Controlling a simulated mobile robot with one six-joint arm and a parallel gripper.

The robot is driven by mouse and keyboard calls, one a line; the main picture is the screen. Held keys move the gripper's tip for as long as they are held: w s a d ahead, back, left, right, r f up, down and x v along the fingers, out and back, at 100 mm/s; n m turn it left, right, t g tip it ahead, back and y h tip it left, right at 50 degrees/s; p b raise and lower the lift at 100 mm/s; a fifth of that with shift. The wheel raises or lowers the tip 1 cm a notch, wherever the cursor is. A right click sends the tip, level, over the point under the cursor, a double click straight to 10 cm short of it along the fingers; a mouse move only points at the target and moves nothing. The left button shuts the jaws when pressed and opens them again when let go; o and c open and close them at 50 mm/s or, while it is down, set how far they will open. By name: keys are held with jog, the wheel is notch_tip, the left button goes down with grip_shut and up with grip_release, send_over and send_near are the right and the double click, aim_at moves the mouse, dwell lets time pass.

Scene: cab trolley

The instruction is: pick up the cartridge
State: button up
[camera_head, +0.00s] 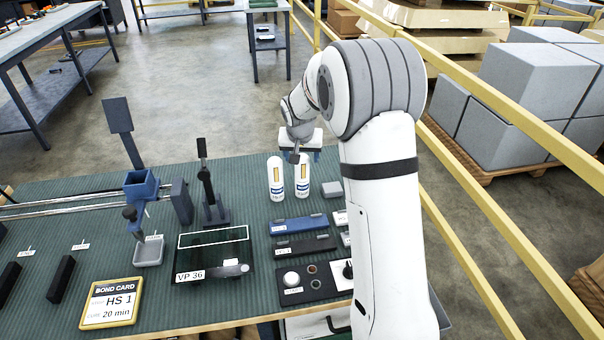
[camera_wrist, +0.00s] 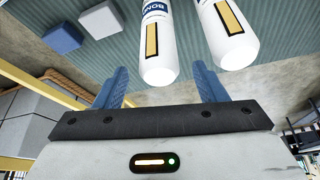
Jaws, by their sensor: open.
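Two white cartridges with dark blue lettering and a yellow-orange strip stand upright side by side on the green ribbed bench, the left one (camera_head: 276,180) and the right one (camera_head: 302,184). My gripper (camera_head: 300,156) is at the top of the right cartridge, its blue fingers spread. In the wrist view my gripper (camera_wrist: 160,68) is open, with one cartridge (camera_wrist: 158,50) showing between the fingers and the other (camera_wrist: 228,36) just past the right finger. I see no finger closed on either; contact cannot be told.
A grey block (camera_head: 332,189), a blue bar (camera_head: 298,224) and a black bar (camera_head: 304,246) lie near the cartridges. A black stand (camera_head: 207,190), a blue fixture on rails (camera_head: 141,187) and a bond card (camera_head: 110,302) reading HS 1 are left. Yellow railing (camera_head: 470,220) runs along the right.

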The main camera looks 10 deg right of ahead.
aim_at(302, 176)
jog(key=x, duration=0.3)
jog(key=shift+f, duration=0.2)
jog(key=shift+s, duration=0.1)
jog(key=shift+c, duration=0.2)
grip_shut()
